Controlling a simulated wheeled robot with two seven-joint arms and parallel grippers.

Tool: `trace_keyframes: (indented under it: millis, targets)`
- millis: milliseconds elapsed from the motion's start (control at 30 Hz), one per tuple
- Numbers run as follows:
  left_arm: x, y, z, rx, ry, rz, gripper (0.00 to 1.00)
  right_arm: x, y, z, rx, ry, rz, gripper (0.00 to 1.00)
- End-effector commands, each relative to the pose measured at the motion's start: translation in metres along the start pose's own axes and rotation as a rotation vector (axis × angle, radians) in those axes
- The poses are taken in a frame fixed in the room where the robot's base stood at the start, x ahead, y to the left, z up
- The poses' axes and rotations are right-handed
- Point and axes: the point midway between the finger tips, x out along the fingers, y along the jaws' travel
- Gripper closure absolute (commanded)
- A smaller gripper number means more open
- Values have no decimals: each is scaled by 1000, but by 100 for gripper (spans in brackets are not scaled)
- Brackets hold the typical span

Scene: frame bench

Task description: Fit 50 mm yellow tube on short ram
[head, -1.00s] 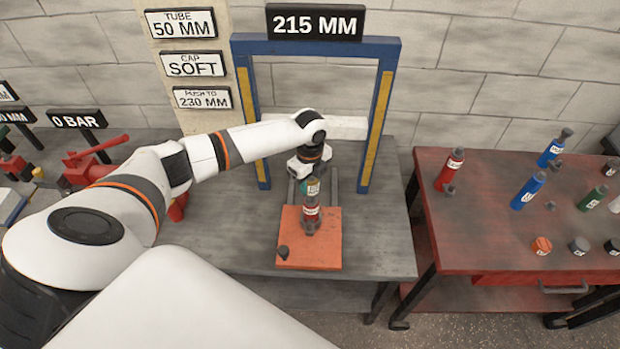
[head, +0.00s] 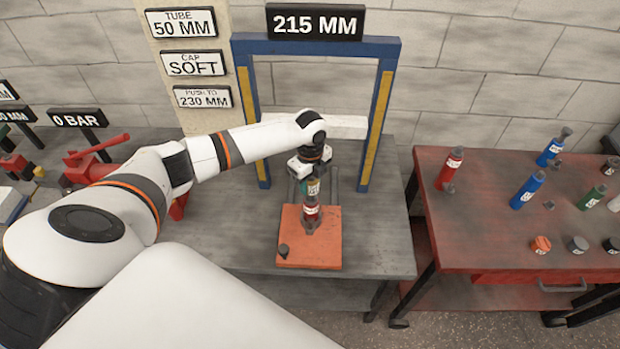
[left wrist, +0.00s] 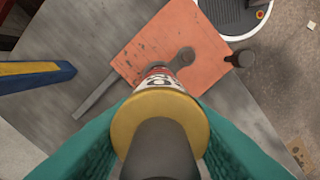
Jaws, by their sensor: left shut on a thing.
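The short red ram (head: 311,212) stands upright on an orange plate (head: 325,255) under the blue frame. The yellow tube (head: 314,189) stands directly above the ram, in line with it; I cannot tell how far it is seated. My left gripper (head: 309,183) is shut on the yellow tube from above. In the left wrist view its teal pads (left wrist: 155,140) flank the yellow ring (left wrist: 125,122), with a grey cylinder (left wrist: 160,155) rising through its middle. The ram's red and white side (left wrist: 158,78) shows beyond. My right gripper is not in view.
A blue and yellow frame (head: 385,100) surrounds the work spot, with a 215 MM sign (head: 315,22). A small dark knob (head: 283,250) is at the plate's front left. A red hand pump (head: 95,160) is left. The red table (head: 480,220) holds several rams and caps.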

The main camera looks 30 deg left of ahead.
Motion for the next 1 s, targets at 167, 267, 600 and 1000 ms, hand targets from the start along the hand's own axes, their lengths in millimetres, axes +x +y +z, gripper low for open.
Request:
trace_keyframes:
  millis: [167,267,600,1000]
  targets:
    - [0,0,0,0,0,1,92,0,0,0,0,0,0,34]
    - [0,0,0,0,0,1,92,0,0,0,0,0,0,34]
    - [-2,0,0,0,-1,2,92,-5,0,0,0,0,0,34]
    - [0,0,0,0,0,2,92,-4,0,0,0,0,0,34]
